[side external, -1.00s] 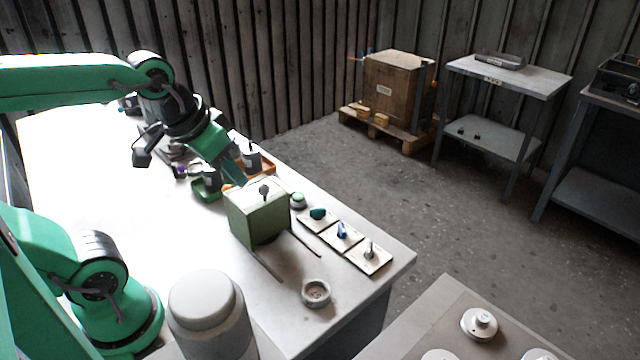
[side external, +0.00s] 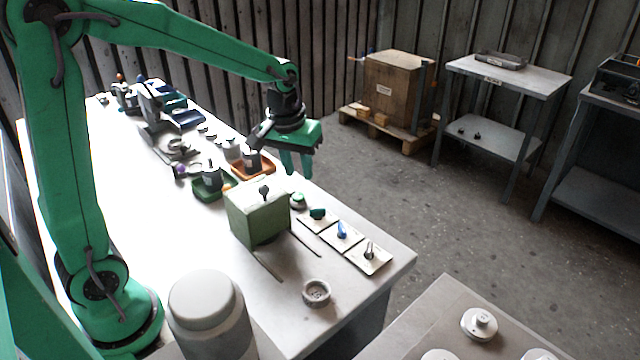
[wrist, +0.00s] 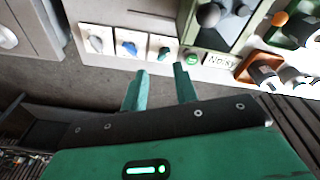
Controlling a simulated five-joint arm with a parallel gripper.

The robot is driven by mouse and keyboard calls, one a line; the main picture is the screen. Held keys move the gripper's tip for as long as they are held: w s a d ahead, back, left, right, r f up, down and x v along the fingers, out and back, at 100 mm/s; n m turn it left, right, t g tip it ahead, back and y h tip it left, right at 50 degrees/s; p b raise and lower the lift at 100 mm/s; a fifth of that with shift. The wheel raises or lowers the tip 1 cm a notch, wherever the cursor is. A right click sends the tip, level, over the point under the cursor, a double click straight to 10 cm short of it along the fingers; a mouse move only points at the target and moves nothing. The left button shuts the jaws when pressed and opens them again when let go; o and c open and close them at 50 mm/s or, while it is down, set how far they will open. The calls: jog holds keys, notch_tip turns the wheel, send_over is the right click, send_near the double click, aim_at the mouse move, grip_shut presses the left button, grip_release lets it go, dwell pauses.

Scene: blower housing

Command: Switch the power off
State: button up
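Three pale plates with knobs lie in a row along the table's right edge. They carry a dark green knob (side external: 317,213), a blue knob (side external: 341,230) and a grey knob (side external: 369,250). The wrist view shows the same green (wrist: 163,53), blue (wrist: 129,48) and grey (wrist: 96,43) knobs. A round green button (side external: 298,200) sits beside the green box (side external: 258,218), which has a dark ball-topped lever on it. I cannot tell which control is the power. My gripper (side external: 296,166) is empty, fingers apart and pointing down, above the table edge behind the button. It touches nothing.
A green tray (side external: 212,191) and an orange tray (side external: 262,168) with containers stand behind the box. A small round cup (side external: 316,292) stands at the table's front and a grey canister (side external: 207,315) at lower left. The label beside the button (wrist: 222,61) is hard to read.

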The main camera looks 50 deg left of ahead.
jog(key=n+g, duration=0.2)
send_over(318, 208)
jog(key=f, duration=1.1)
jog(key=shift+s+d+f, duration=0.1)
jog(key=shift+s+f, duration=0.05)
jog(key=shift+s, duration=0.05)
jog(key=shift+w+f, duration=0.1)
jog(key=shift+f, duration=0.25)
jog(key=shift+f, duration=1.35)
jog(key=m, duration=0.2)
jog(key=shift+f+m, duration=0.1)
jog(key=shift+m, duration=0.2)
jog(key=m, duration=0.8)
jog(key=shift+s, duration=0.2)
jog(key=m, duration=0.2)
jog(key=shift+w+m, duration=0.15)
jog(key=shift+m, duration=0.25)
jog(key=shift+f, duration=0.55)
